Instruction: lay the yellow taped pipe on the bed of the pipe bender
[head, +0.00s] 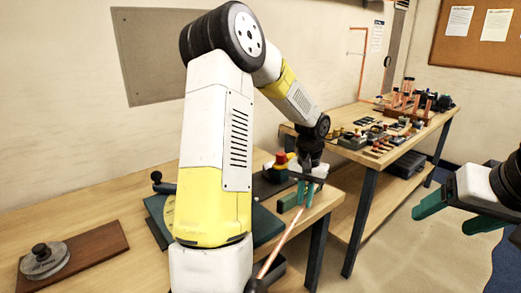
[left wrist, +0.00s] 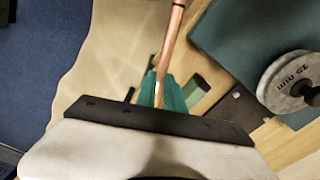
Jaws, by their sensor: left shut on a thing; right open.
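My left gripper (head: 306,188) is shut on a copper pipe (head: 286,236), which slants down toward the camera near the front table's right end. The left wrist view shows the pipe (left wrist: 172,38) between the teal fingers (left wrist: 161,92). I cannot make out yellow tape on it; a dark band shows near the frame's top. The pipe bender seems to be the dark teal plate (head: 157,222), largely hidden behind my left arm. The left wrist view shows a teal plate (left wrist: 222,38) with a grey disc marked 25 mm (left wrist: 285,82), apart from the pipe. My right gripper (head: 452,208) is open and empty at the right.
A brown board with a grey disc (head: 45,260) lies at the front left. A second bench (head: 425,122) holds fittings and upright copper pipes. Open floor (head: 400,250) lies beyond the front table.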

